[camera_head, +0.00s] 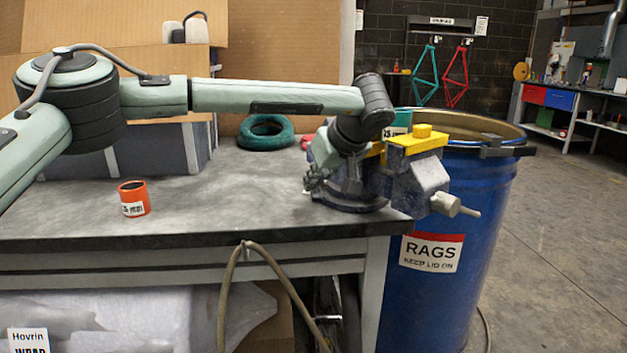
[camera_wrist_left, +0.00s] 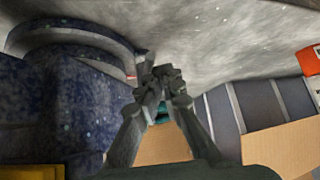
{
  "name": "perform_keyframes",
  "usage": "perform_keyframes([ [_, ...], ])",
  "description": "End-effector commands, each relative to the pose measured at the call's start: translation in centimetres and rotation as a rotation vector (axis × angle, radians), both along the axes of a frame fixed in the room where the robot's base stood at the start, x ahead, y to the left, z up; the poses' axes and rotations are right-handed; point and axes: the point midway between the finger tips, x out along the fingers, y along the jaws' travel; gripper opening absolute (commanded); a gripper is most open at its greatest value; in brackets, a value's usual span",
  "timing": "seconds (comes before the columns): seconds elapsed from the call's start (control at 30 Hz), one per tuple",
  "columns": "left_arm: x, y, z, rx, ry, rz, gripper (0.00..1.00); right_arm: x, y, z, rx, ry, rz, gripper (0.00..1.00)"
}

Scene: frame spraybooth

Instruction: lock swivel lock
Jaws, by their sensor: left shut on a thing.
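A speckled blue vise (camera_head: 420,178) with yellow jaw covers (camera_head: 418,140) is at the right end of the workbench (camera_head: 235,205). Its round swivel base fills the left of the left wrist view (camera_wrist_left: 70,42). My left gripper (camera_head: 314,183) is low at the left side of this base. In the left wrist view its fingers (camera_wrist_left: 161,82) are closed together on a small grey piece beside the base, which looks like the swivel lock (camera_wrist_left: 143,62). The fingers hide most of that piece, so its angle is unclear. My right gripper is in neither view.
An orange can (camera_head: 133,199) stands on the bench at left. A teal ring (camera_head: 265,132) and a grey bin (camera_head: 150,155) are behind, by the cardboard. A blue rag drum (camera_head: 455,210) stands just right of the bench. The front middle of the benchtop is clear.

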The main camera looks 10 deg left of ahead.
Motion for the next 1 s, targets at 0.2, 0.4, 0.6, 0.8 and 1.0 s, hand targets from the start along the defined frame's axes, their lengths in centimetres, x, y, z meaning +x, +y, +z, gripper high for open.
perform_keyframes([
  [0.2,-1.2,-2.0,1.3,-0.016,0.0,-0.027,0.0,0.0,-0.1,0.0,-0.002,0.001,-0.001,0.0],
  [0.4,-3.5,-3.0,4.5,-0.009,-0.003,-0.017,0.0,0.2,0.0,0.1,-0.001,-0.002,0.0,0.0],
  [0.6,-5.5,-4.1,7.3,-0.006,-0.002,-0.006,0.0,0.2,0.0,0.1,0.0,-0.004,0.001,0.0],
  [0.8,-6.6,-4.6,8.6,-0.003,-0.001,-0.002,0.0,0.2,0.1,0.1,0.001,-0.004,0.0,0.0],
  [1.0,-6.7,-4.6,8.8,-0.004,-0.001,-0.001,0.0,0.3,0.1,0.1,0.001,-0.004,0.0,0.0],
])
